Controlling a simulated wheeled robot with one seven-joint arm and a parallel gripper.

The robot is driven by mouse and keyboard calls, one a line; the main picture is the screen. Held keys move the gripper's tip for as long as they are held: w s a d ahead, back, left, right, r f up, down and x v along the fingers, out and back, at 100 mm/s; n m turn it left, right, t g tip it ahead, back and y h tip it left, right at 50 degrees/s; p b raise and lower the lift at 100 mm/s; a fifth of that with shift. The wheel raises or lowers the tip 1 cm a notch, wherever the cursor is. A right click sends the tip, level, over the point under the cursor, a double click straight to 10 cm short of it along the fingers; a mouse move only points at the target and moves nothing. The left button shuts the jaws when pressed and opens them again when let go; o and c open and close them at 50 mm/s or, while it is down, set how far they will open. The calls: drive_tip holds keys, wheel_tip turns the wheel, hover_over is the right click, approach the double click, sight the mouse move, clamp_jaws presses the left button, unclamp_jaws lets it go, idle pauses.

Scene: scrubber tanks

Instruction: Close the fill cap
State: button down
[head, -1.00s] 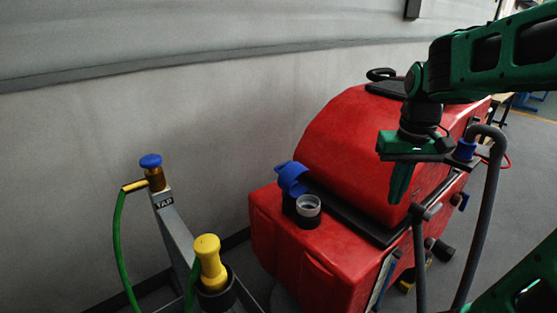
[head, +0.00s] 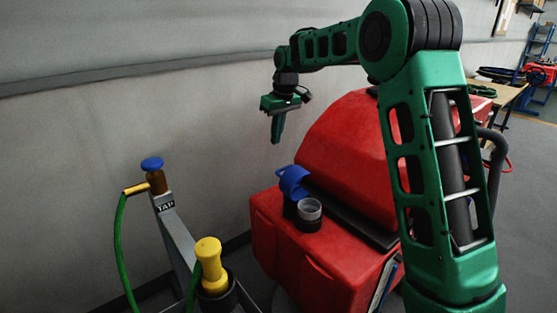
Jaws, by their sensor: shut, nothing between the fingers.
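The blue fill cap (head: 291,181) stands tipped up on its hinge at the left of the fill opening, so it is open. The fill neck (head: 308,211), a dark ring with a pale rim, is uncovered on the red scrubber's (head: 325,250) lower front deck. My gripper (head: 277,138) is shut and empty, fingers pointing down. In the picture it is above and slightly left of the cap, clearly apart from it. The true depth between them is hard to tell.
A stand with a blue-topped tap (head: 152,165), a green hose (head: 118,240) and a yellow nozzle (head: 208,262) is at the left. The grey wall (head: 150,110) runs behind. The scrubber's raised red hood (head: 345,140) rises right of the cap.

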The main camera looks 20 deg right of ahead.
drive_tip(key=x, duration=1)
drive_tip(key=shift+s+d+r, duration=0.1)
drive_tip(key=shift+s+d, duration=0.15)
drive_tip(key=shift+s, duration=0.35)
drive_tip(key=shift+s+d+r, duration=0.1)
drive_tip(key=shift+s+d, duration=0.15)
drive_tip(key=shift+s, duration=0.4)
drive_tip(key=shift+s+d, duration=0.3)
drive_tip(key=shift+s, duration=0.3)
drive_tip(key=shift+d, duration=0.1)
